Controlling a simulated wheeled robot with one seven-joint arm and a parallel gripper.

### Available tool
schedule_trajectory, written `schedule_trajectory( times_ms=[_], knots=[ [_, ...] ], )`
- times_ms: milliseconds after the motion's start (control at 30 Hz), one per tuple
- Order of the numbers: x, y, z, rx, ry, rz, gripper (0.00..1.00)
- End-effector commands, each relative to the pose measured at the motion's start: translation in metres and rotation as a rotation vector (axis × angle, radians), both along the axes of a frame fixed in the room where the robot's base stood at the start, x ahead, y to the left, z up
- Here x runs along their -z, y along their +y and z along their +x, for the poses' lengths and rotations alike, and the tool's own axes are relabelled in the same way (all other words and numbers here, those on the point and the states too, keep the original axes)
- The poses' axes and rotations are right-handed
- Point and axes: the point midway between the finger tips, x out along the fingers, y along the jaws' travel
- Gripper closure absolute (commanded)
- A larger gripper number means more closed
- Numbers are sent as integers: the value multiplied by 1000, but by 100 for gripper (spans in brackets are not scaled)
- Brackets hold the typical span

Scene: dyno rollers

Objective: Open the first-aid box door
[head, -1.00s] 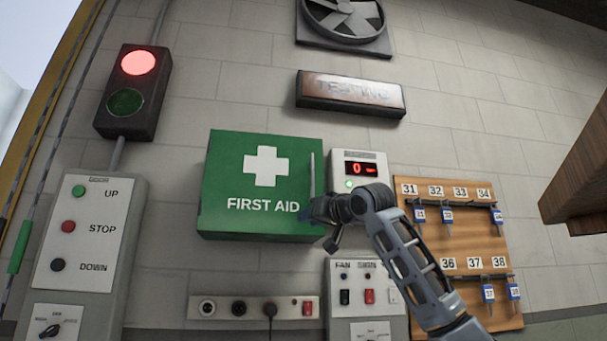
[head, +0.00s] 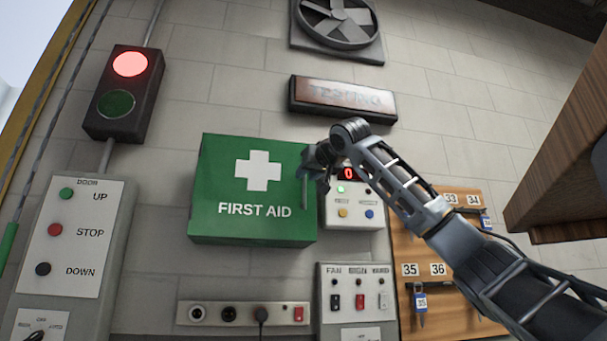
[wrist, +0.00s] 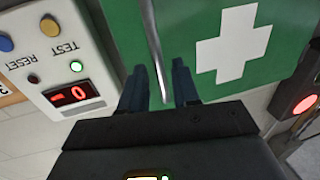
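The green first-aid box (head: 215,220) with a white cross hangs on the wall in the head view, its door shut. Its vertical handle bar (head: 304,188) is at the door's right edge. My gripper (head: 312,175) is at the upper part of that handle. In the wrist view the green door (wrist: 185,45) fills the upper middle, and the handle bar (wrist: 153,45) runs down between the two dark fingers of my gripper (wrist: 160,85). The fingers are apart, with gaps on both sides of the bar.
A display box with buttons (head: 352,213) is just right of the first-aid box. A switch panel (head: 355,298) and socket strip (head: 243,313) are below. A key board (head: 440,290) lies behind my arm. A brown wooden piece (head: 560,150) juts in at right.

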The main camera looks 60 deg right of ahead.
Motion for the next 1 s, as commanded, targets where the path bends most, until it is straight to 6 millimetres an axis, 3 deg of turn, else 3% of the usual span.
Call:
schedule_trajectory(
  times_ms=[200, 567, 867, 1000],
  knots=[
    [-1, -14, 19, 0, 1, -1, 69],
    [0, -17, 22, -1, -1, -1, 70],
    [0, -17, 22, -1, -1, -1, 99],
    [0, -17, 22, -1, -1, -1, 100]
  ],
)
